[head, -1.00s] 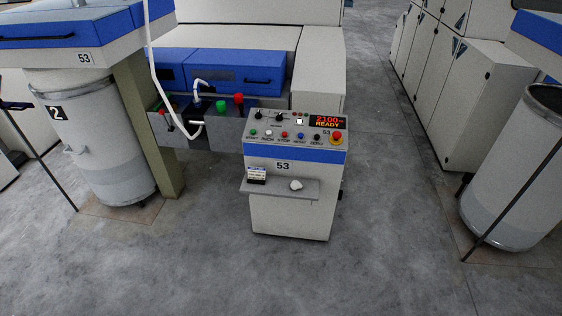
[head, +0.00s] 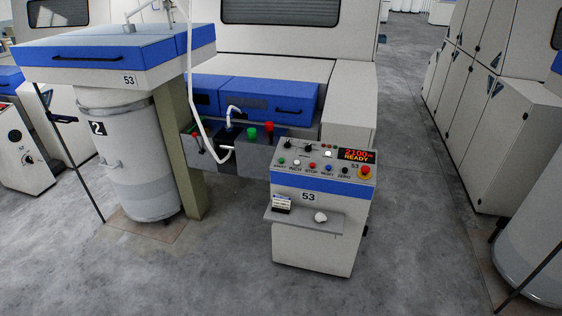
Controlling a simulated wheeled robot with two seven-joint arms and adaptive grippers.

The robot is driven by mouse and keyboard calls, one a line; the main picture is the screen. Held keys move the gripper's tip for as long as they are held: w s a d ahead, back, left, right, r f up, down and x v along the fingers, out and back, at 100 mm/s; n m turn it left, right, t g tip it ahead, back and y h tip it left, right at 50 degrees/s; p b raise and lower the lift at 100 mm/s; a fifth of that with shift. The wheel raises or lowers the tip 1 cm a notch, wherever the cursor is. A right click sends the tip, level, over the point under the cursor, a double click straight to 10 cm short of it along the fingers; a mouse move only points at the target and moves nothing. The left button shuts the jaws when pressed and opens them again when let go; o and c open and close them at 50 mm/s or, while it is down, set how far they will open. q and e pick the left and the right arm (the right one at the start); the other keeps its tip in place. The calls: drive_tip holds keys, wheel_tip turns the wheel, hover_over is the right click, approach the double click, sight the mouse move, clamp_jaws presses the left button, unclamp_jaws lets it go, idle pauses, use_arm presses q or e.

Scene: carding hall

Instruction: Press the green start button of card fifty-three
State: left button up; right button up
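The control pedestal of card fifty-three (head: 318,225) stands right of the picture's middle, with a blue band and the number 53 on its front. Its sloped top has a row of small buttons. The green start button (head: 281,161) is at the left end of that row. A lit display (head: 357,155) reads 2100 and READY in orange-red. A red emergency knob on yellow (head: 365,172) sits at the right end. Neither of my grippers is in view.
A small shelf (head: 290,219) juts from the pedestal's front, with a small card block and a white lump on it. A can marked 2 (head: 140,165) stands at left. Grey cabinets (head: 505,130) line the right. The floor in front is clear.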

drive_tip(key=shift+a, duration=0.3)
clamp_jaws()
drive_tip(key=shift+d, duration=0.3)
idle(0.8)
